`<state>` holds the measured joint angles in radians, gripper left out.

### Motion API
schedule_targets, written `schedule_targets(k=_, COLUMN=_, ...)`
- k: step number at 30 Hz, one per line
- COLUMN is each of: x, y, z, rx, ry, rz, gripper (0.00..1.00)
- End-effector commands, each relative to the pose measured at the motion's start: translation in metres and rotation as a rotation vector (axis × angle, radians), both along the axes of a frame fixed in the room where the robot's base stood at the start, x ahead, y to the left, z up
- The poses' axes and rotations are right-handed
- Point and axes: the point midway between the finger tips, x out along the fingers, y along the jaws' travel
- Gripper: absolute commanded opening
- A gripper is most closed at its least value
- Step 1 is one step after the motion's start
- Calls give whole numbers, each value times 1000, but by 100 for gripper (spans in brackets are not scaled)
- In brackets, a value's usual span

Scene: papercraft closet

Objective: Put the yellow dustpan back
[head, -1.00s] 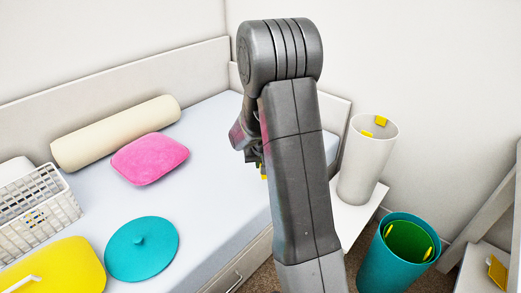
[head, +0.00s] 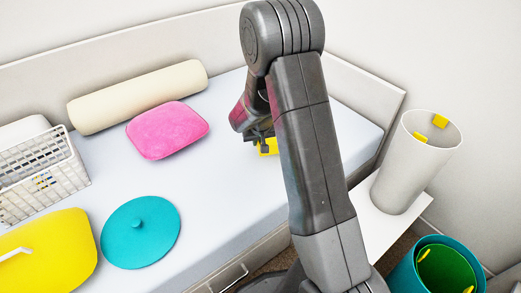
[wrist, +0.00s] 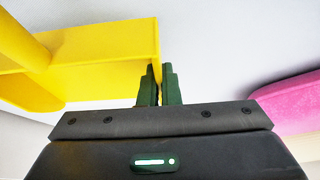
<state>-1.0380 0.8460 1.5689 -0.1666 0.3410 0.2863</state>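My gripper (wrist: 159,88) has its two dark fingers close together on the thin edge of a yellow dustpan (wrist: 95,55). In the wrist view the dustpan spreads to the left of the fingers, with a rounded bar at far left. In the head view my gripper (head: 259,140) hangs over the bed, right of the pink pillow. Only a small yellow part of the dustpan (head: 268,147) shows there; my arm hides the rest. I cannot tell its height above the bed.
The bed (head: 225,190) holds a pink pillow (head: 167,130), cream bolster (head: 138,97), teal lid (head: 140,238), white basket (head: 45,180) and large yellow piece with white handle (head: 60,250). A white bin (head: 405,175) and teal bin (head: 405,270) stand right.

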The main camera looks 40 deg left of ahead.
Motion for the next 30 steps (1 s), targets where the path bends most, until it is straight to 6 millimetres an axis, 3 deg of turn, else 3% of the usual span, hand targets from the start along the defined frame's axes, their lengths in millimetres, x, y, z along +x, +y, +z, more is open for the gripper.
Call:
schedule_targets(k=10, x=0, y=0, z=-40, rx=-1, ry=1, rz=0, gripper=0)
schedule_targets(k=22, x=0, y=0, z=-45, rx=1, ry=-1, rz=0, gripper=0)
schedule_targets(k=25, x=0, y=0, z=-43, rx=1, ry=-1, rz=0, gripper=23)
schedule_targets(k=30, x=0, y=0, z=-43, rx=0, ry=0, rz=0, gripper=25)
